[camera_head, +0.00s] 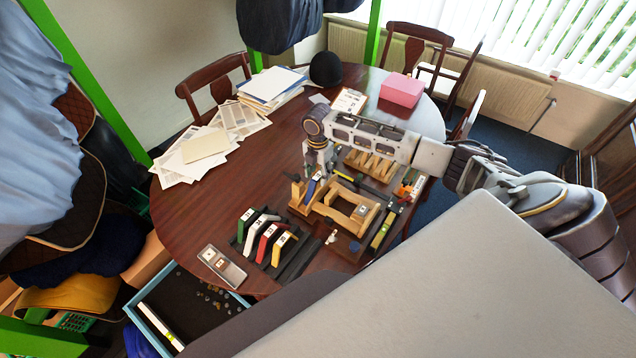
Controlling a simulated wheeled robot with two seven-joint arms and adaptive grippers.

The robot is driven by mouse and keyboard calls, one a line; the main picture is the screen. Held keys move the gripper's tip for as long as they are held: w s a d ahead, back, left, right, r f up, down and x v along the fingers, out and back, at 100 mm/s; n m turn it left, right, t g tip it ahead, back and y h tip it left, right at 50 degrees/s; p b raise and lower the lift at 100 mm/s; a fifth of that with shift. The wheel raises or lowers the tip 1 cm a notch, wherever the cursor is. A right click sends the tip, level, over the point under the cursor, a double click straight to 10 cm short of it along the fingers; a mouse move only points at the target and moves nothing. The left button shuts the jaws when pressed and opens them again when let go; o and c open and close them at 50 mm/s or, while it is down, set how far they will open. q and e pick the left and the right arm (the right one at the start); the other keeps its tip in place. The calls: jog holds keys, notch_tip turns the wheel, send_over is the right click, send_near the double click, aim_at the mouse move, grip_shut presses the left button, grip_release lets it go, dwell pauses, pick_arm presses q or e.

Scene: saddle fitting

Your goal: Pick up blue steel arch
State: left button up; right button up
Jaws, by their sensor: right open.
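My right gripper (319,172) hangs down over the work area on the table, at the end of my arm that comes in from the right. It is open. A small blue piece (311,188), which looks like the blue steel arch, shows just below the fingers, at the left end of a wooden fixture (352,213). It is partly hidden, and I cannot tell whether the fingers touch it. A black rack (298,262) left of the fixture holds several arches with green, white, red and yellow markings. My left gripper is not in view.
The round wooden table (190,222) also bears papers (205,146), a black helmet (326,69), a pink box (402,89) and a grey tray (222,265). A wooden slotted rack (371,165) stands behind the fixture.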

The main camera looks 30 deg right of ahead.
grip_shut()
dwell(0.3)
jog(key=shift+r, duration=0.2)
notch_tip(320, 180, up, 18)
jog(key=b, duration=0.2)
dwell(0.6)
jog(key=shift+f, duration=0.1)
dwell(0.4)
